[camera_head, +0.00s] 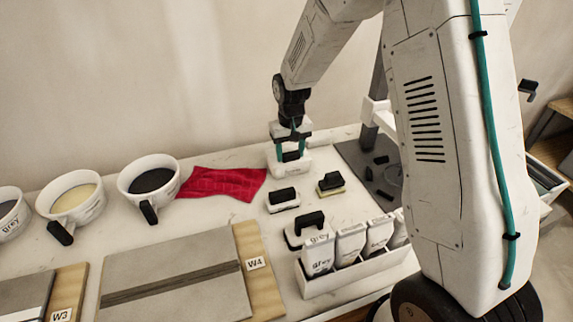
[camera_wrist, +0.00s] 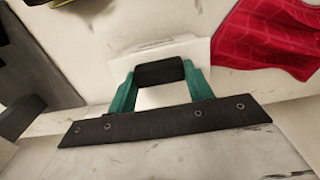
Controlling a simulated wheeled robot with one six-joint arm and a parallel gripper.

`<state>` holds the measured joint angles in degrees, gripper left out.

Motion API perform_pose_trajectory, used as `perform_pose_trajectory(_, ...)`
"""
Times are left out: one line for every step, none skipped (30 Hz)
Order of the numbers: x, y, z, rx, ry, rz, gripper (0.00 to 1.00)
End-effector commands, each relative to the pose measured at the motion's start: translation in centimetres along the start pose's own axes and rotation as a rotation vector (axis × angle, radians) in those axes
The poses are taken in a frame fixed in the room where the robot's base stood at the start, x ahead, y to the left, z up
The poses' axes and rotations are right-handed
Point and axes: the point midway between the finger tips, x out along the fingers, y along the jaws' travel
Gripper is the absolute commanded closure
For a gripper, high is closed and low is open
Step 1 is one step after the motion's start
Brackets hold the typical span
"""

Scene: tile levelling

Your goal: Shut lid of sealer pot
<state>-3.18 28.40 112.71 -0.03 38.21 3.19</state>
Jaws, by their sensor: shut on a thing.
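A white pot (camera_head: 287,167) with a black handle (camera_head: 290,156) stands at the back of the worktop, against the wall side. Its front lettering is too small to read surely; it looks like the sealer pot. My gripper (camera_head: 291,152) is above it, with its teal fingers shut on the black handle. In the wrist view, my gripper (camera_wrist: 160,92) has a finger at each end of the black handle (camera_wrist: 160,70), over a white surface (camera_wrist: 175,52). The lid's seam is hidden, so I cannot tell whether the lid sits fully down.
A red cloth (camera_head: 222,184) lies just left of the pot. Black-handled blocks (camera_head: 283,200) and a white caddy of labelled bags (camera_head: 352,277) stand in front. Three white buckets (camera_head: 150,178) are at left. A dark mat (camera_head: 362,170) with small parts lies right.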

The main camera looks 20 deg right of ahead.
Motion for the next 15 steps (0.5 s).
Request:
perform_pose_trajectory(0.8, 0.0, 0.8, 0.0, -0.025, 0.001, 0.6)
perform_pose_trajectory(0.8, 0.0, 0.8, 0.0, -0.025, 0.001, 0.6)
perform_pose_trajectory(0.9, 0.0, 0.9, 0.0, -0.026, 0.001, 0.6)
perform_pose_trajectory(0.9, 0.0, 0.9, 0.0, -0.027, 0.001, 0.41)
perform_pose_trajectory(0.9, 0.0, 0.9, 0.0, -0.027, 0.001, 0.4)
perform_pose_trajectory(0.9, 0.0, 0.9, 0.0, -0.028, 0.001, 0.4)
perform_pose_trajectory(0.9, 0.0, 0.9, 0.0, -0.028, 0.001, 0.4)
perform_pose_trajectory(0.9, 0.0, 0.9, 0.0, -0.028, 0.001, 0.4)
perform_pose_trajectory(0.9, 0.0, 0.9, 0.0, -0.028, 0.001, 0.4)
perform_pose_trajectory(0.8, 0.0, 0.9, 0.0, -0.028, 0.001, 0.4)
perform_pose_trajectory(0.7, 0.0, 0.9, 0.0, -0.028, 0.001, 0.4)
perform_pose_trajectory(0.4, 0.0, 0.9, 0.0, -0.027, 0.001, 0.4)
perform_pose_trajectory(0.2, 0.0, 0.8, 0.0, -0.027, 0.001, 0.37)
perform_pose_trajectory(-0.1, 0.0, 0.8, 0.0, -0.026, 0.001, 0.32)
perform_pose_trajectory(-0.4, 0.0, 0.8, 0.0, -0.025, 0.001, 0.27)
